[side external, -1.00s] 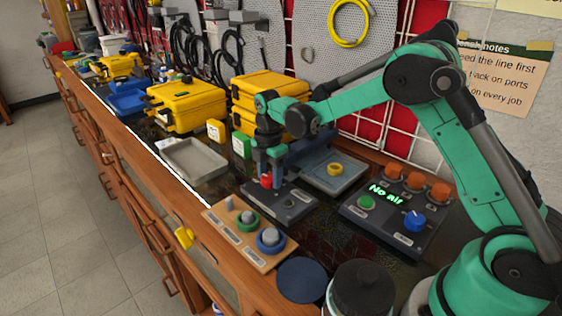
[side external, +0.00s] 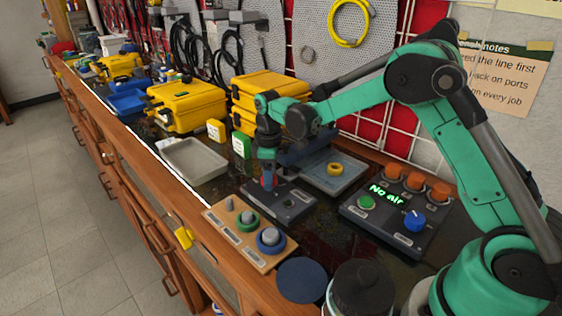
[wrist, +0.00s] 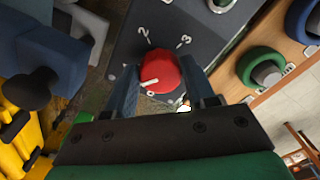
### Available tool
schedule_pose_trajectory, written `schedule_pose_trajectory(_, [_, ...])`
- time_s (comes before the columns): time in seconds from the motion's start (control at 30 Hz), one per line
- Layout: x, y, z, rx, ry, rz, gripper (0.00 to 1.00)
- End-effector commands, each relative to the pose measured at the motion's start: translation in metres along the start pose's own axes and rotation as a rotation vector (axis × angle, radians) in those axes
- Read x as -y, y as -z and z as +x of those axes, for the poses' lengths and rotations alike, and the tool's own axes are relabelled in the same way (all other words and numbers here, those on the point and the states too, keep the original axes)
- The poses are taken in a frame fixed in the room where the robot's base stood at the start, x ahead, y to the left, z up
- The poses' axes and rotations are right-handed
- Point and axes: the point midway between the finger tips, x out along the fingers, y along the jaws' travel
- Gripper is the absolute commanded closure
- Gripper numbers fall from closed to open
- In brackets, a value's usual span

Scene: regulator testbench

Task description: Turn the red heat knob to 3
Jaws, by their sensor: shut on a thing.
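The red heat knob (wrist: 163,72) shows in the wrist view on a dark panel (wrist: 130,45). A white pointer line on it points left and slightly down in that view, away from the printed 2 and 3 at the top. My gripper (wrist: 160,76) has one finger on each side of the knob and is shut on it. In the side view my gripper (side external: 268,184) points down onto the dark panel (side external: 293,203), and its fingers hide most of the knob.
A wooden board (side external: 225,236) with green and blue rings on pegs lies in front of the panel. A control box (side external: 392,240) showing "No air" stands to the right. A grey tray (side external: 194,161) is to the left, and a tray with a yellow ring (side external: 335,169) is behind.

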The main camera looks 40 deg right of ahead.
Motion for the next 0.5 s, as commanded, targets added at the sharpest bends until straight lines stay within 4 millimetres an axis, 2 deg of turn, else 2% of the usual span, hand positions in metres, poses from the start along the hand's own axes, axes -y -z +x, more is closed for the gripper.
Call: schedule_pose_trajectory(0.5, [0.0011,0.0008,-0.0005,-0.001,0.000,0.487,1.00])
